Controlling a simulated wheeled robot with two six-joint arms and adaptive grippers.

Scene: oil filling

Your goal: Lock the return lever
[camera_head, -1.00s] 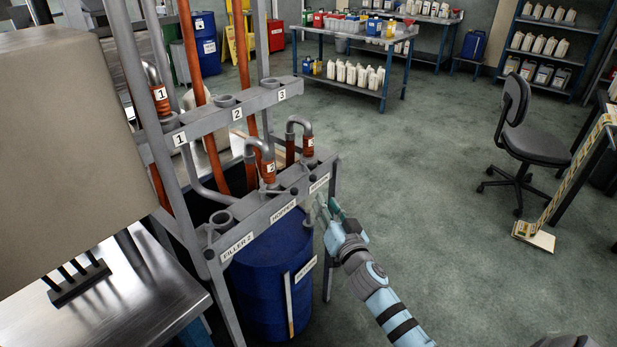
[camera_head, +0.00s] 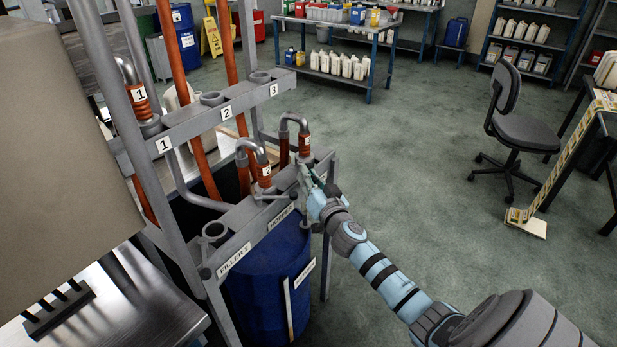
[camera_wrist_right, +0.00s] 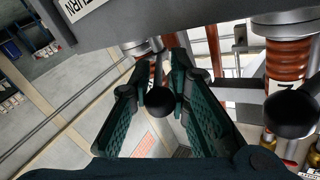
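The return lever's black ball knob (camera_wrist_right: 160,101) shows in the right wrist view, between the two green-black fingers of my right gripper (camera_wrist_right: 166,72). The fingers stand apart on either side of the knob; firm contact cannot be made out. In the head view my right gripper (camera_head: 308,180) is at the right end of the grey rail (camera_head: 240,222), covering the return label and lever there. The RETURN label (camera_wrist_right: 82,8) shows partly in the wrist view, at top left. My left gripper is not in view.
A second black ball knob (camera_wrist_right: 291,114) is close by on the right in the wrist view, beside an orange hose coupling (camera_wrist_right: 288,62). A blue drum (camera_head: 265,280) stands under the rail. Open floor and an office chair (camera_head: 515,125) are to the right.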

